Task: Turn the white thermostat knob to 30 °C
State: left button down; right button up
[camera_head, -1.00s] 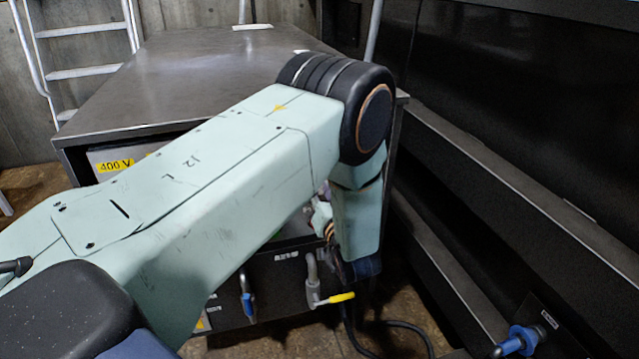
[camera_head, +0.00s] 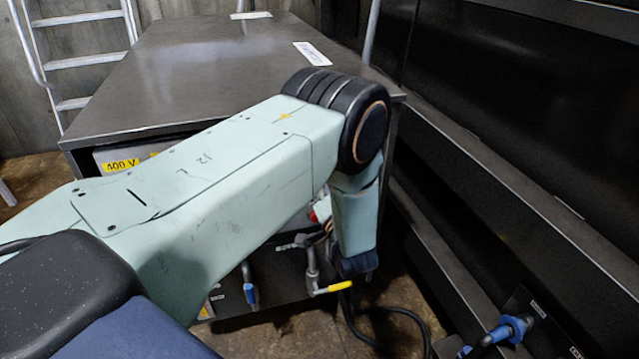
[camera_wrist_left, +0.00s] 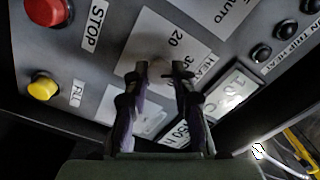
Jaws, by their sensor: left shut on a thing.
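In the left wrist view, the white thermostat knob (camera_wrist_left: 159,69) shows blurred between my left gripper's fingertips (camera_wrist_left: 160,72). My left gripper is shut on the knob, one dark finger on each side. The fingers hide part of the plate, and I cannot read the knob's setting. In the head view, my left arm covers the panel and the knob is hidden. My right gripper is in neither view.
A red STOP button (camera_wrist_left: 46,12) and a yellow button (camera_wrist_left: 43,87) are left of the knob. In the head view, a yellow-handled valve (camera_head: 332,287) and hoses are below the arm.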

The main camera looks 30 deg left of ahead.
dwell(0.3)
pick_arm(q)
jog(key=c, duration=1.1)
grip_release()
jog(key=shift+s+d, duration=0.1)
jog(key=v, duration=0.7)
jog(key=shift+s+d, duration=0.1)
